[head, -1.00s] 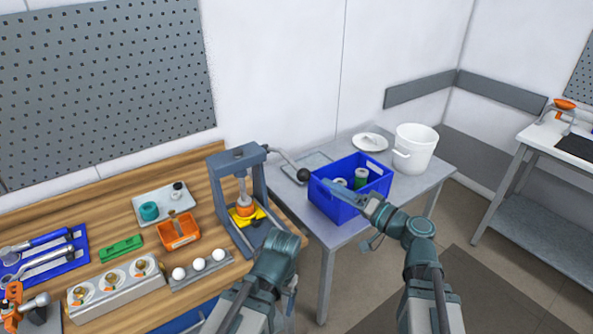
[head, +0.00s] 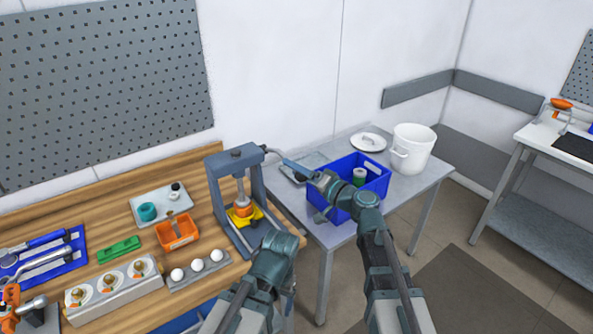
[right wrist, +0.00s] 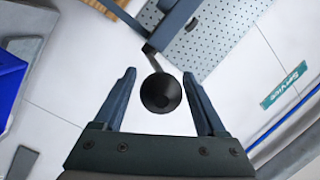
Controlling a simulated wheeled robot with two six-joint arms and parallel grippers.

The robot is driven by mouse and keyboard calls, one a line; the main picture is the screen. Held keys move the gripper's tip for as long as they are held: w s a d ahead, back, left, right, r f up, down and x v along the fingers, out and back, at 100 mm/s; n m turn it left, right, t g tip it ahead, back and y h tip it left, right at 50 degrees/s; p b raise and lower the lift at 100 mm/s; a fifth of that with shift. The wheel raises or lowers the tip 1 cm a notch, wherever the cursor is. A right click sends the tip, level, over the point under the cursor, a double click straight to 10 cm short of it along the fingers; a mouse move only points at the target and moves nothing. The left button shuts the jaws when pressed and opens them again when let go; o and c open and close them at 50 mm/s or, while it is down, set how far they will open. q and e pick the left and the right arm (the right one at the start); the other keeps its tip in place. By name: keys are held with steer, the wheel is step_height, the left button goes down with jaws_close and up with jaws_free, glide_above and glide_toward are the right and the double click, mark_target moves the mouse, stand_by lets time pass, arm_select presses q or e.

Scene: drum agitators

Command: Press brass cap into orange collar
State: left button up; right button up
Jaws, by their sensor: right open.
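The grey press (head: 212,185) stands at the right end of the wooden bench. The orange collar (head: 243,208) sits on the yellow base under its ram (head: 240,187). I cannot make out a brass cap apart from the ram and collar. My right gripper (head: 297,167) is beside the press, at its lever. In the right wrist view the black lever knob (right wrist: 160,93) shows between the open fingers (right wrist: 159,74), with gaps on both sides. In the head view the gripper hides the knob. My left arm is in front of the press, but its gripper jaws do not show.
A blue crate (head: 381,186) with a green roll stands on the grey side table (head: 325,237), with a white bucket (head: 412,150) and a lid (head: 368,142). An orange bin (head: 177,232), a tray (head: 163,197) and white balls are on the bench left of the press.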

jaws_close()
stand_by(0.3)
stand_by(1.1)
